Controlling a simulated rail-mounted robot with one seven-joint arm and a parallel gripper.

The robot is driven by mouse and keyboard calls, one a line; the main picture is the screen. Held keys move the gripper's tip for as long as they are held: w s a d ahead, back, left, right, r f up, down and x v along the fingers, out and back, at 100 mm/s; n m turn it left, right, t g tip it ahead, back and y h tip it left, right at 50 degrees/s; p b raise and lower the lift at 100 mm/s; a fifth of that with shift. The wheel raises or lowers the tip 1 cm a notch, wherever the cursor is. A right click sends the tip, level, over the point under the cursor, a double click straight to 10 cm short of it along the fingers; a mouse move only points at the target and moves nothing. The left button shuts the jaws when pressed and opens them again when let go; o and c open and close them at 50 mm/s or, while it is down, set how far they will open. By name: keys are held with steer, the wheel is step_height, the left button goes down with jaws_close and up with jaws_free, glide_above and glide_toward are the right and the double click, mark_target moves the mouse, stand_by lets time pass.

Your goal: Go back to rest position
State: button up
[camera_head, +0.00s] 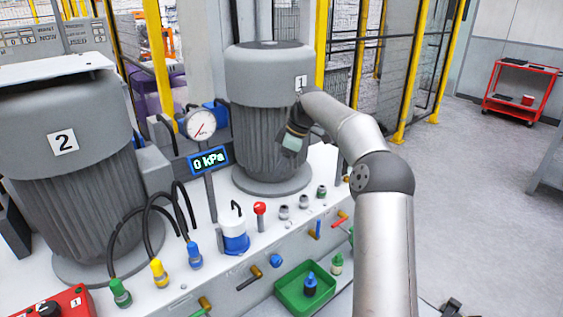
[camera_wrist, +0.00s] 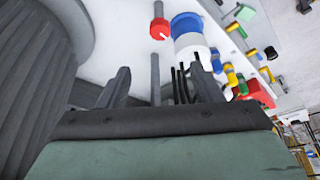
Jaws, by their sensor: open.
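My gripper (camera_head: 294,138) is in front of the grey motor marked 1 (camera_head: 268,80), above the white bench top (camera_head: 318,172). In the head view my arm reaches up from the lower right and bends over to it. In the wrist view the two fingers of my gripper (camera_wrist: 158,72) stand apart with nothing held between them. The ribbed side of a motor (camera_wrist: 40,70) fills the left of that view. I cannot tell from the head view whether the gripper touches the motor; its fingertips are hard to make out there.
A gauge (camera_head: 201,126) on a post with a 0 kPa display (camera_head: 209,159), a red knob (camera_head: 260,208) and a blue-white cylinder (camera_head: 235,238) stand on the bench. Motor 2 (camera_head: 65,180) is left. A green tray (camera_head: 292,300) sits in front.

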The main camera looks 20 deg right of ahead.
steer(key=shift+r, duration=0.15)
steer(key=s+a+m+g+h, duration=0.1)
steer(key=s+a+m+h, duration=0.1)
steer(key=s+a, duration=0.45)
steer(key=s+a+m+h, duration=0.1)
steer(key=s+a+m, duration=0.15)
steer(key=s, duration=0.75)
steer(key=s+f+m, duration=0.2)
steer(key=s+m, duration=0.1)
steer(key=s, duration=0.6)
steer(key=s+d+f+m, duration=0.1)
steer(key=s+f+m, duration=0.2)
steer(key=s, duration=0.6)
steer(key=s+f+m+h, duration=0.1)
steer(key=s+f+m, duration=0.2)
steer(key=s, duration=0.6)
steer(key=shift+s+d, duration=0.25)
